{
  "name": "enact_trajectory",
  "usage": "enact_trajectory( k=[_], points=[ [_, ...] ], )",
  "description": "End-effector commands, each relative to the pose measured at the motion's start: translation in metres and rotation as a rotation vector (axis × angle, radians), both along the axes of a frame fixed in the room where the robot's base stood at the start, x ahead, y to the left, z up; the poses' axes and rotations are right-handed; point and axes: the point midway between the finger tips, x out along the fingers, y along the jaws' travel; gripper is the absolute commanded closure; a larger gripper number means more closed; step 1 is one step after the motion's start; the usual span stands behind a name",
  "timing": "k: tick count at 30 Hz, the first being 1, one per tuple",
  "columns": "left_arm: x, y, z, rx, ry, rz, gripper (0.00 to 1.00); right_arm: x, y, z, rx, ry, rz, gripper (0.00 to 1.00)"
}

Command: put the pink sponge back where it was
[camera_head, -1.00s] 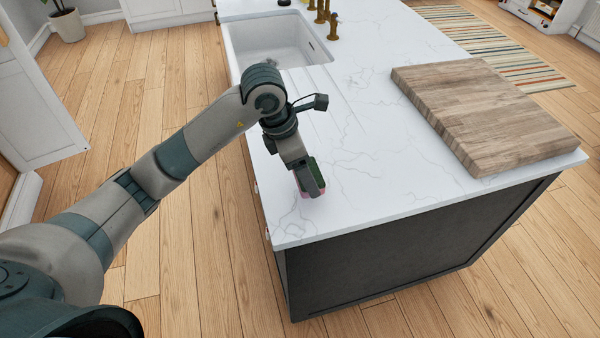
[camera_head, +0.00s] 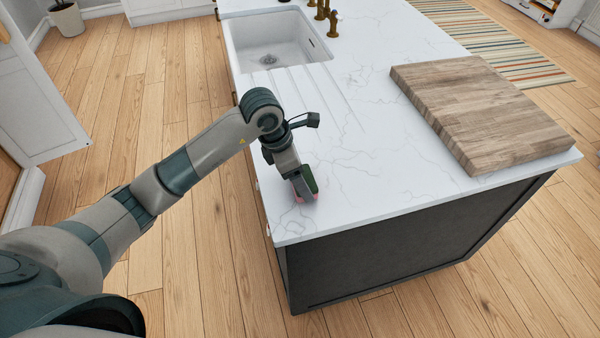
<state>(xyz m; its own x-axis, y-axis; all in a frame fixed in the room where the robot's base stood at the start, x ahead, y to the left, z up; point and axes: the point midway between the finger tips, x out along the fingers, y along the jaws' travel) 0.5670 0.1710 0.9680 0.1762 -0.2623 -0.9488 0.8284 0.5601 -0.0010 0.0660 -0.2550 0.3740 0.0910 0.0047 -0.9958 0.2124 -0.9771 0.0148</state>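The pink sponge (camera_head: 297,198) is mostly hidden by my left gripper (camera_head: 306,194), near the front left corner of the white marble counter (camera_head: 380,185). Only small pink bits show beside the fingertips, with a dark green part between the fingers. My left gripper points down, tilted, and appears shut on the sponge. The sponge is at or just above the counter top; I cannot tell whether it touches. My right gripper is not in view.
A thick wooden board (camera_head: 480,112) lies on the right of the counter. A white sink (camera_head: 275,45) with grooves in front of it and brass taps (camera_head: 326,12) are farther back. The counter between gripper and board is clear.

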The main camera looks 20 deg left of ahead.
Motion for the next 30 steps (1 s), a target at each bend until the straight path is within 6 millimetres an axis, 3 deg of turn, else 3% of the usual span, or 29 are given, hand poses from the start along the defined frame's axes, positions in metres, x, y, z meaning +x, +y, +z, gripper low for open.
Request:
enact_trajectory(
  k=[13, 14, 16, 30],
  points=[
    [0.0002, 0.0004, -0.0065, 0.001, -0.001, -0.001, 0.47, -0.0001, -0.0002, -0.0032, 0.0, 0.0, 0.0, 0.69],
    [0.0001, 0.0003, -0.0061, 0.001, -0.001, -0.001, 0.25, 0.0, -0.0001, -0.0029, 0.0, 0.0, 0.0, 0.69],
    [0.0002, 0.0003, -0.005, 0.001, -0.001, 0.0, 0.08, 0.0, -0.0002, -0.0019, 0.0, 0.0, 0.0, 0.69],
    [0.0002, 0.0002, -0.0007, 0.001, -0.001, 0.0, 0.08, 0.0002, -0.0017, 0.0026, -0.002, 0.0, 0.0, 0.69]
  ],
)
